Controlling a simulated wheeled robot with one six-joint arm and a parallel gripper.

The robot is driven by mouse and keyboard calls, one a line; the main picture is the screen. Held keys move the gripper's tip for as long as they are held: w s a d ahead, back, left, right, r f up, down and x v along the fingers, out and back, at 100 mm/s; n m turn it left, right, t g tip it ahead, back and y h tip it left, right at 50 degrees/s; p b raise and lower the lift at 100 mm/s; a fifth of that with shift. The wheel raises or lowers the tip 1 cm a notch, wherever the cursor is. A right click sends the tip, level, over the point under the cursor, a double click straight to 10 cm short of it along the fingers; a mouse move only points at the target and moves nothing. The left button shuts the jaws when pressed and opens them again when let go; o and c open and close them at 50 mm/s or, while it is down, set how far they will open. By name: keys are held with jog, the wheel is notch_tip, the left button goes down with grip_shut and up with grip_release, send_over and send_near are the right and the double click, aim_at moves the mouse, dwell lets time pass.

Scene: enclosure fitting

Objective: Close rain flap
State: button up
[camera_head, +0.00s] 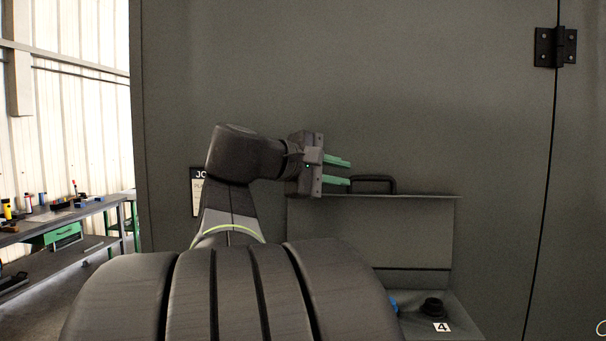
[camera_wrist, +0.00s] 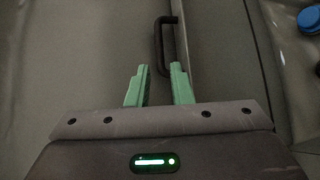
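The rain flap (camera_head: 425,196) is raised over a recess in the grey enclosure and shows almost edge-on in the head view. Its black bar handle (camera_head: 373,180) stands on its upper side. In the wrist view the handle (camera_wrist: 160,38) lies just beyond the fingertips, and its near end is close to the right finger. My gripper (camera_head: 349,171) has two green fingers, spread apart with nothing between them. It is just left of the handle in the head view. Whether a finger touches the handle I cannot tell.
Below the flap, the recess (camera_head: 425,235) holds a black knob (camera_head: 433,307), a label "4" (camera_head: 441,327) and a blue part (camera_head: 393,304), partly hidden by my arm. A hinge (camera_head: 555,47) sits at upper right. A workbench (camera_head: 75,212) stands far left.

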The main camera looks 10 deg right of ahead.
aim_at(367, 178)
jog(key=p+x, duration=0.1)
jog(key=x, duration=0.5)
jog(key=shift+d, duration=0.45)
grip_shut()
